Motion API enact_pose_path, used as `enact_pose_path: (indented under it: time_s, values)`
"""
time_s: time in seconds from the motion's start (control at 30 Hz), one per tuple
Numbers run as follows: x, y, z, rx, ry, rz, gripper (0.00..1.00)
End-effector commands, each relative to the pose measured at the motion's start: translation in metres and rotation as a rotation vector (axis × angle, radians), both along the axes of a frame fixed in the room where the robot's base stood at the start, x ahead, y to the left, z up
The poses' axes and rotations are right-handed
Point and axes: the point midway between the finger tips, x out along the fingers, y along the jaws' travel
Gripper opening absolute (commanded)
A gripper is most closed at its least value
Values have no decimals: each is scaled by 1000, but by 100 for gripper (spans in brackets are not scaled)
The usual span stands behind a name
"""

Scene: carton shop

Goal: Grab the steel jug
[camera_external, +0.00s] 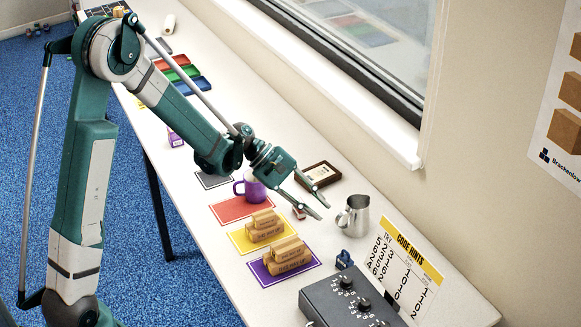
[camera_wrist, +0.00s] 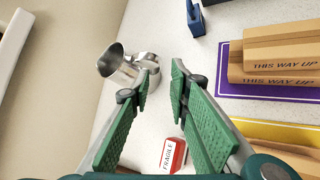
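The steel jug (camera_external: 353,217) stands upright on the white table, near the wall and beside the code hints sheet. It also shows in the wrist view (camera_wrist: 124,68), ahead of the fingers and to the left, with its mouth facing left in the picture and its handle side toward the gap between the fingertips. My gripper (camera_external: 322,205) is open and empty, above the table, just left of the jug in the external view. The green padded fingers also show in the wrist view (camera_wrist: 160,82), spread apart. The left fingertip overlaps part of the jug; whether it touches cannot be told.
A small FRAGILE box (camera_wrist: 172,156) lies below my gripper. Wooden cartons sit on yellow (camera_external: 239,241) and purple (camera_external: 256,273) mats.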

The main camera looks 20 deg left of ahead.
Motion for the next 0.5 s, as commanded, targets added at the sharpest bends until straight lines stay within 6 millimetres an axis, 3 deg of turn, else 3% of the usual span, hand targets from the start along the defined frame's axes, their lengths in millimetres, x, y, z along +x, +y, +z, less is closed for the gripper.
enact_pose_path:
  time_s: [0.2, 0.5]
  values:
    - [-1, -10, -9, 0, 1, 1, 19]
    - [-1, -11, -9, 0, 1, 1, 19]
